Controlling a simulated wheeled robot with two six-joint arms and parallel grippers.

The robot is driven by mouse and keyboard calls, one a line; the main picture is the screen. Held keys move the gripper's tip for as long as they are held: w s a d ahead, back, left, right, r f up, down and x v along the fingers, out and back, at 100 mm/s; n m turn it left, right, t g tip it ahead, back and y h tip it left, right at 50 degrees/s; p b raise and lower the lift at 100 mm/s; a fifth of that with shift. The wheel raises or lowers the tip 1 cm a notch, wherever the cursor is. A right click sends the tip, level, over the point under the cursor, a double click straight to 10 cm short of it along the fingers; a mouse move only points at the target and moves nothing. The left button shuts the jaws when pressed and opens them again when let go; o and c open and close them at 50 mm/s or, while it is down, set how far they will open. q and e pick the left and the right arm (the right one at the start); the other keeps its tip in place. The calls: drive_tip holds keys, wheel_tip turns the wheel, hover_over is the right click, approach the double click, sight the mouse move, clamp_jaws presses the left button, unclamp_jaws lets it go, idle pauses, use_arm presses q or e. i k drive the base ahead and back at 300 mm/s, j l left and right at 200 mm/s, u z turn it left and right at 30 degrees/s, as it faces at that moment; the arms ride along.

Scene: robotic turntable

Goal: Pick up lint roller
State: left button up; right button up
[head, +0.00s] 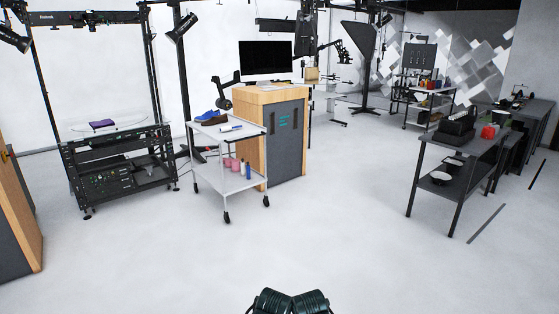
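A small white and blue object (230,128), which looks like the lint roller, lies on the top shelf of a white wheeled cart (205,133). It is too small to make out in detail. The cart stands left of centre, some distance across the floor from me. Two dark rounded parts of my own arms show at the bottom edge of the head view. Neither gripper's fingers can be seen, and nothing of mine is near the cart.
Blue and brown shoes (212,117) share the cart top. Pink, white and blue bottles (240,167) stand on its lower shelf. A wooden cabinet (285,140) with a monitor (266,59) adjoins it. A black turntable frame (115,160) stands left. The foreground floor is clear.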

sight(222, 129)
drive_tip(key=i, duration=2.4)
drive_tip(key=i+u, duration=0.2)
drive_tip(key=i, duration=0.3)
drive_tip(key=i+l+u, duration=0.25)
drive_tip(key=i, duration=0.2)
drive_tip(key=i+l+u, duration=0.2)
drive_tip(key=i, duration=0.3)
drive_tip(key=i+l+u, duration=0.25)
drive_tip(key=i+l, duration=0.05)
drive_tip(key=i, duration=0.15)
